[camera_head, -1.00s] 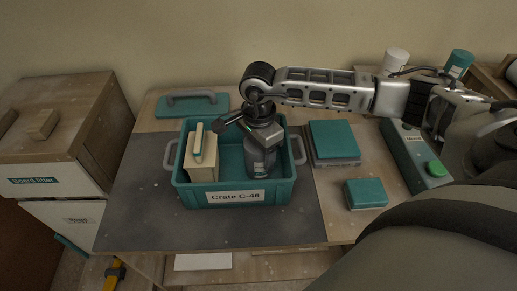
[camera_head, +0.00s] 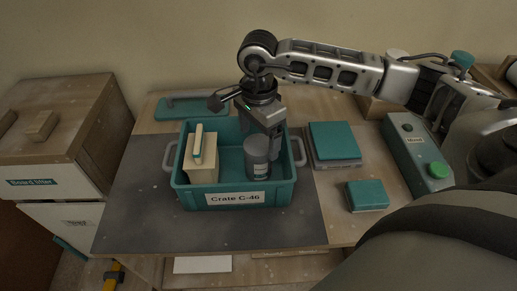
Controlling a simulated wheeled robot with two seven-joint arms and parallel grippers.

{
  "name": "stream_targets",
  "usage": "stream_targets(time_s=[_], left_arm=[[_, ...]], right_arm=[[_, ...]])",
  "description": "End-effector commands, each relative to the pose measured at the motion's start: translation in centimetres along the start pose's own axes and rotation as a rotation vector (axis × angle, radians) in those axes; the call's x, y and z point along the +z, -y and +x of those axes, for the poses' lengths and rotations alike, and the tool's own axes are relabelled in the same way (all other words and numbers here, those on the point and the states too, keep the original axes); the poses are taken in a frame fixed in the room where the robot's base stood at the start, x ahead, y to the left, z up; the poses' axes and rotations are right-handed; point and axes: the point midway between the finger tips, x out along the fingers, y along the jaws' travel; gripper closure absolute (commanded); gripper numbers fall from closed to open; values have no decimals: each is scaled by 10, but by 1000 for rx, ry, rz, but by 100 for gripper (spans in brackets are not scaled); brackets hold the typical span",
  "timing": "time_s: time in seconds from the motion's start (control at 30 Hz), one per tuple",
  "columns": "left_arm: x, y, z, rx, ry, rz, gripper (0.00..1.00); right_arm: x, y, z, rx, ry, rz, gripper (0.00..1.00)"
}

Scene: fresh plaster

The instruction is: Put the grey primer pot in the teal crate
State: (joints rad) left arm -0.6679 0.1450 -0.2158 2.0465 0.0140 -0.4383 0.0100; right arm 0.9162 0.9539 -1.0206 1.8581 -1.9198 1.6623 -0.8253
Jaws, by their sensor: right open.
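The teal crate (camera_head: 187,195), labelled "Crate C-46", stands on a dark grey mat on the table. My right gripper (camera_head: 268,137) is open just above and behind the pot, at the crate's back right. Its fingers partly overlap the pot's far side in the picture, and I cannot tell whether they touch it. My left gripper is not in view.
A teal float (camera_head: 185,106) lies behind the crate. Right of it are a teal-topped stack (camera_head: 333,143), a small teal block (camera_head: 367,194) and a box with a green button (camera_head: 415,155).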

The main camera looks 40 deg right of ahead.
Motion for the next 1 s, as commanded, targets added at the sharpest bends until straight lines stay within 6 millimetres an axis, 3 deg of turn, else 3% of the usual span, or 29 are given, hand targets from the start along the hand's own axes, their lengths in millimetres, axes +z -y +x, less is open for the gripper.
stream_targets(time_s=[0.2, 0.4, 1.0], left_arm=[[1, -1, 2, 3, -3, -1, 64], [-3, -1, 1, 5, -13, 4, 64], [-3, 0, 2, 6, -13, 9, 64]], right_arm=[[0, 1, -42, -5, 0, 0, 16], [0, 0, -60, -1, 0, 0, 16], [0, 0, -62, 0, 0, 0, 16]])
